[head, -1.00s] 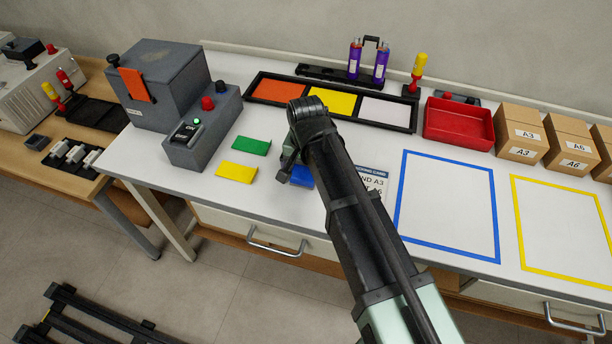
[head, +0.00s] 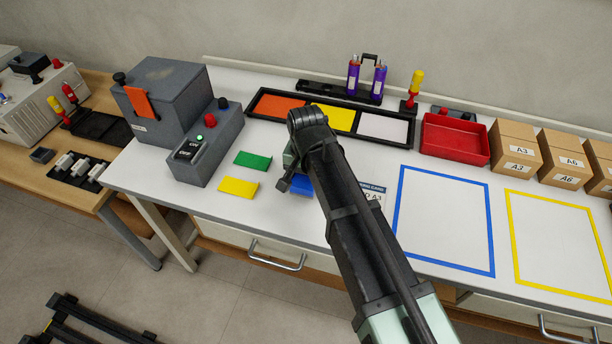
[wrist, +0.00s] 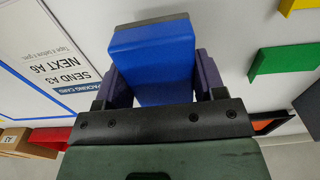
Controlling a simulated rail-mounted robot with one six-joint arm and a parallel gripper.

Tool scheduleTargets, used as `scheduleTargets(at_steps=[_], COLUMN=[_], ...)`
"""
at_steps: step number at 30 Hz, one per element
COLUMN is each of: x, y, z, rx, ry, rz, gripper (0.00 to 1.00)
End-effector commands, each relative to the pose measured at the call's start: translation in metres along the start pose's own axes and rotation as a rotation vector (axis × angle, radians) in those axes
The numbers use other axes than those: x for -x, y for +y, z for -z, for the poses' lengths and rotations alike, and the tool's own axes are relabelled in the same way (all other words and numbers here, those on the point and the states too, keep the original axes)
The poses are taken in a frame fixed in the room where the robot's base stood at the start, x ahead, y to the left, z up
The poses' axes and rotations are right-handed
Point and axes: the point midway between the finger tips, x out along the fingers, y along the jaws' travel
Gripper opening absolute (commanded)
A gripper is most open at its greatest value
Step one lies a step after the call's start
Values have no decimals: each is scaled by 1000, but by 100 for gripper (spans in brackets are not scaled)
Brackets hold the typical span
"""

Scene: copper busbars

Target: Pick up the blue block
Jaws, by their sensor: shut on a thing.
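The blue block (wrist: 152,62) sits between the two fingers of my gripper (wrist: 155,85) in the wrist view, and the fingers are shut on its sides. In the head view a part of the blue block (head: 302,186) shows beside my arm. My arm hides most of the gripper there. I cannot tell whether the block touches the table.
A green block (head: 253,160) and a yellow block (head: 238,187) lie left of my arm. A grey machine (head: 160,100) stands further left. A tray with colored panels (head: 268,103) and a red bin (head: 455,140) lie behind. A packing card (head: 374,192) is close on the right.

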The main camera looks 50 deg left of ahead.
Motion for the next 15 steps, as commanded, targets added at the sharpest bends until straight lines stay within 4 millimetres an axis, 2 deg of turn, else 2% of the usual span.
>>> scheduleTargets(at_steps=[1, 5, 9, 12, 15], x=[23, 67, 122, 151, 169], y=[0, 0, 0, 0, 0], z=[0, 0, 0, 0, 0], rx=[0, 0, 0, 0, 0], ry=[0, 0, 0, 0, 0], rz=[0, 0, 0, 0, 0], gripper=[39, 39, 39, 39, 39])
